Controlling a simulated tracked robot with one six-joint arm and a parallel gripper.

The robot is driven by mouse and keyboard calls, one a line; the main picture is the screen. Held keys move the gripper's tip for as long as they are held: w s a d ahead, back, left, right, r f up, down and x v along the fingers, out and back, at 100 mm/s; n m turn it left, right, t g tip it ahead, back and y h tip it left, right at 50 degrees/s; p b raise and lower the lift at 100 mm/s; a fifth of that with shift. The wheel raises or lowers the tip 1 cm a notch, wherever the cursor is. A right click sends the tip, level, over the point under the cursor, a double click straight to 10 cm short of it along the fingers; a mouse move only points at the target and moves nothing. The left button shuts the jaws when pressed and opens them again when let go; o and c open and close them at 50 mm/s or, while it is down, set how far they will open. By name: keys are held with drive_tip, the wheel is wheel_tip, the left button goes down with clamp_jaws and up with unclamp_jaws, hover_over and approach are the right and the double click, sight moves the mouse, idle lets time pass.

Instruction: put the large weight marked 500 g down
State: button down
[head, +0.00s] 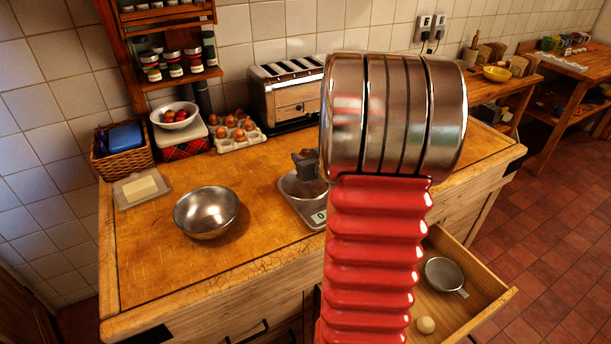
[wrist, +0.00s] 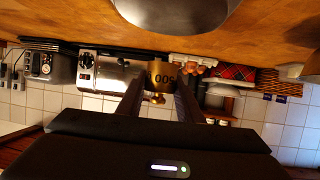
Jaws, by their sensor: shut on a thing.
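In the wrist view, which is upside down, my gripper (wrist: 156,98) is shut on a brass weight (wrist: 161,77). Its marking is partly covered by a dark finger, and "00 g" can be made out. The weight is held upright between the two fingers, apart from the round metal pan (wrist: 175,8) at the picture's top edge. In the head view my red-sleeved arm hides most of the gripper and the weight. A dark shape over the scale (head: 309,218) is likely part of my gripper.
A steel bowl (head: 207,212) stands left of the scale, with a butter dish (head: 141,188) beyond it. Eggs (head: 238,134) and a toaster (head: 283,92) line the back. An open drawer (head: 490,297) juts out at right. Worktop between bowl and scale is bare.

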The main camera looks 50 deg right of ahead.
drive_tip(key=shift+f, duration=1.25)
drive_tip(key=shift+f, duration=1.85)
drive_tip(key=shift+f, duration=0.15)
drive_tip(key=c, duration=1.2)
unclamp_jaws()
drive_tip(key=shift+v, duration=6.05)
